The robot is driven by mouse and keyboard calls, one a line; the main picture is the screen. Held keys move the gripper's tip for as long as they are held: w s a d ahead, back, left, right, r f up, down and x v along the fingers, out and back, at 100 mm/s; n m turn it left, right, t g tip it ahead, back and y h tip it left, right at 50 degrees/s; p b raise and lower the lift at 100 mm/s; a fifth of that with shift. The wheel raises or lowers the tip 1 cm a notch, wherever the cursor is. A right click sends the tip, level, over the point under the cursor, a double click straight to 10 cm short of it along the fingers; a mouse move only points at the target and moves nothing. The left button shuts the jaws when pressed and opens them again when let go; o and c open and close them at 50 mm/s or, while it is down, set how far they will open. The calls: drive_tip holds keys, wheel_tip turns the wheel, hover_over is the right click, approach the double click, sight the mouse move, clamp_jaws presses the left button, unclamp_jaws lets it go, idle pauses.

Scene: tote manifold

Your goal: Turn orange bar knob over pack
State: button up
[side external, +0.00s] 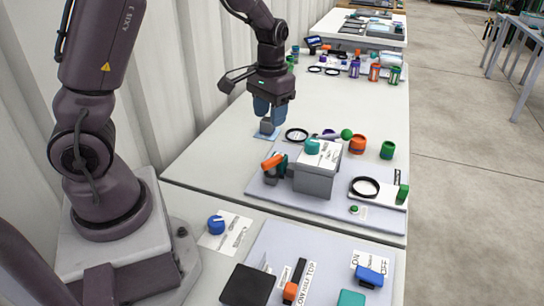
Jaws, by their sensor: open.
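My gripper (269,114), with blue fingers, points down at the back left of the table, open. It is directly above or around a small grey block (267,127) on a light blue square (264,135); the overlap hides which. An orange bar-like part (273,161) is at the left of a grey box (316,180), to the front of my gripper and apart from it. Another bar-shaped part, black with an orange end (290,292), lies on the nearest panel beside a printed label. I cannot tell which one is the bar knob, and no "pack" mark is legible.
A teal knob (312,146) tops the grey box. A blue knob (370,275) and blue dial (216,224) are nearer.

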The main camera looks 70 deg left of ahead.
sight(272, 159)
drive_tip(key=f, duration=1.2)
drive_tip(key=shift+w+f, duration=0.25)
drive_tip(key=shift+f, duration=0.05)
clamp_jaws()
